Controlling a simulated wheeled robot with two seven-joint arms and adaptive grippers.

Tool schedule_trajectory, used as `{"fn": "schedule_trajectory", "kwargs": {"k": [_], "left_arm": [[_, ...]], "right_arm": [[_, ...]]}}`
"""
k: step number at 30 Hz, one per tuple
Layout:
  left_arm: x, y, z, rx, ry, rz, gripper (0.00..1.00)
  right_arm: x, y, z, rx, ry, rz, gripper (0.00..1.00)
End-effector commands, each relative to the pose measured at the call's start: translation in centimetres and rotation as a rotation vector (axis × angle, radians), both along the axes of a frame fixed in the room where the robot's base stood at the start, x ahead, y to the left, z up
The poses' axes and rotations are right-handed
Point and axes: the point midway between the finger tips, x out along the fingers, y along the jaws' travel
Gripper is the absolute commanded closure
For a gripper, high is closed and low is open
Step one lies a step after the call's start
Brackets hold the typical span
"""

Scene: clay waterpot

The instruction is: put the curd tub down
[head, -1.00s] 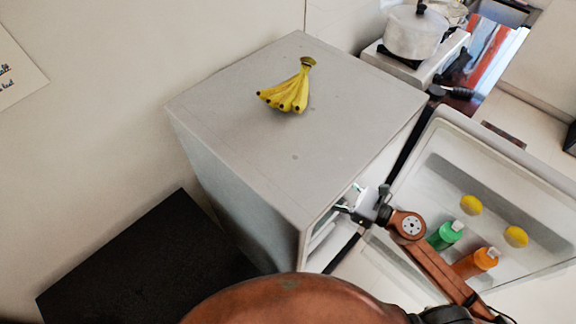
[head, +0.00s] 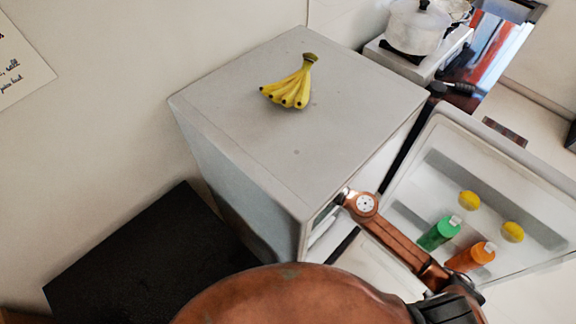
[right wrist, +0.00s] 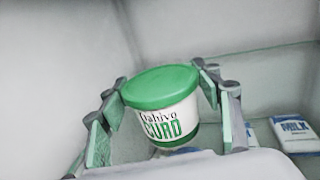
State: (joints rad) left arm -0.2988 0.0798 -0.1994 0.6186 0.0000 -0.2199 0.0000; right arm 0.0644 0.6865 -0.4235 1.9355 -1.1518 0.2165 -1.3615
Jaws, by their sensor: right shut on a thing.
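The curd tub (right wrist: 163,108) is white with a green lid and green lettering. In the right wrist view it sits between the fingers of my right gripper (right wrist: 160,92), which is shut on it, and looks slightly tilted. A glass shelf (right wrist: 260,72) inside the fridge lies around and below it. I cannot tell whether the tub's base touches the shelf. In the head view my right arm reaches into the open fridge (head: 300,130), and the fridge body hides the gripper and tub. My left gripper is not in view.
The open fridge door (head: 540,190) holds a green bottle (head: 438,234), an orange bottle (head: 470,257) and two lemons. Bananas (head: 290,86) lie on the fridge top. White fridge walls are close by.

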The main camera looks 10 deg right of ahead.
Motion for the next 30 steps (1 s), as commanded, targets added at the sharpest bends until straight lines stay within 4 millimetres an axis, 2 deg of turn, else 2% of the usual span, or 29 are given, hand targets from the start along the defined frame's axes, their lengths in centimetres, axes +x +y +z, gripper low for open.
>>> {"fn": "schedule_trajectory", "kwargs": {"k": [9,10,17,28,30], "left_arm": [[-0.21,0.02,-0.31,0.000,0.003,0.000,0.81],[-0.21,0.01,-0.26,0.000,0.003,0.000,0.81],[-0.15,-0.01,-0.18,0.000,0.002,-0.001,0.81],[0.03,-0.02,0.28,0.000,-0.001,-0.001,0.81],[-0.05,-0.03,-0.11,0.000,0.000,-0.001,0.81]], "right_arm": [[0.01,-0.01,-0.17,0.001,-0.002,0.000,0.83],[-0.01,-0.01,-0.22,-0.001,-0.001,0.000,0.40],[-0.03,-0.01,-0.13,0.000,0.000,0.000,0.24],[-0.03,-0.01,0.36,0.000,-0.001,0.001,0.24],[-0.62,-0.69,-0.06,0.000,0.003,-0.001,0.24]]}}
